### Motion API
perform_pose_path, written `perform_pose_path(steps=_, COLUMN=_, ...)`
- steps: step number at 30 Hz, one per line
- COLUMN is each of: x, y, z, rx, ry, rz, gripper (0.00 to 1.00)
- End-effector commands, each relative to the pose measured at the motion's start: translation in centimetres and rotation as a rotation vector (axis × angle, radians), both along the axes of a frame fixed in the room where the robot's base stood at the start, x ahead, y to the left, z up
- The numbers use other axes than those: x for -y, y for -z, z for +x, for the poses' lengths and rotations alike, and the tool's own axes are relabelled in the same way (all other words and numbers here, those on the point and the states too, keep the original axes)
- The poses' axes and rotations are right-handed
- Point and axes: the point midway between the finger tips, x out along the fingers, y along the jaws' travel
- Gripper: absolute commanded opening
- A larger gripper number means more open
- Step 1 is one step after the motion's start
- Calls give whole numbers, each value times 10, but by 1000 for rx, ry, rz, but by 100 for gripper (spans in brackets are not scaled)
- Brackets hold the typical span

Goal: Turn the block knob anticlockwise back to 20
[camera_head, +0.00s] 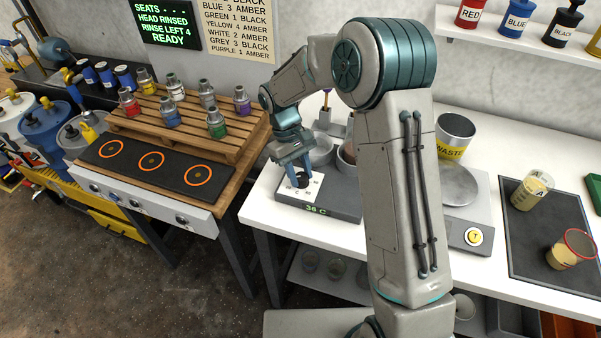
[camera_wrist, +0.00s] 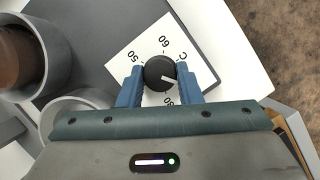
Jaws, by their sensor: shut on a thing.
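The block knob (camera_wrist: 158,70) is a round black dial with a white pointer line, on a white square scale plate. My gripper (camera_wrist: 160,77) has one blue finger on each side of the knob and is shut on it. In the wrist view the pointer line points right and slightly down. In the head view the knob (camera_head: 301,180) sits under my gripper (camera_head: 301,176) on the grey heater block (camera_head: 335,196), whose front display reads about 36 C.
Grey cups stand on the block behind the knob, one holding something brown (camera_wrist: 18,55). A WASTE can (camera_head: 455,135) and a scale (camera_head: 462,186) stand to the right, beyond my arm. A wooden pallet (camera_head: 150,128) with several small drums is on the left bench.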

Motion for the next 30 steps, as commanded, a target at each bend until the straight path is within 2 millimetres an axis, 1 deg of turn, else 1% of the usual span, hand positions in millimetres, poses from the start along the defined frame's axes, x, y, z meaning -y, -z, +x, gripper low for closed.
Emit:
perform_pose_path(steps=6, x=-2, y=-1, z=0, rx=6, ry=-116, rz=2, gripper=9)
perform_pose_path(steps=12, x=-2, y=-1, z=0, rx=5, ry=-175, rz=3, gripper=9)
perform_pose_path(steps=28, x=-2, y=-1, z=0, rx=5, ry=-194, rz=3, gripper=9)
perform_pose_path(steps=29, x=-2, y=-1, z=0, rx=5, ry=-194, rz=3, gripper=40)
perform_pose_path(steps=30, x=-2, y=-1, z=0, rx=5, ry=-194, rz=3, gripper=51)
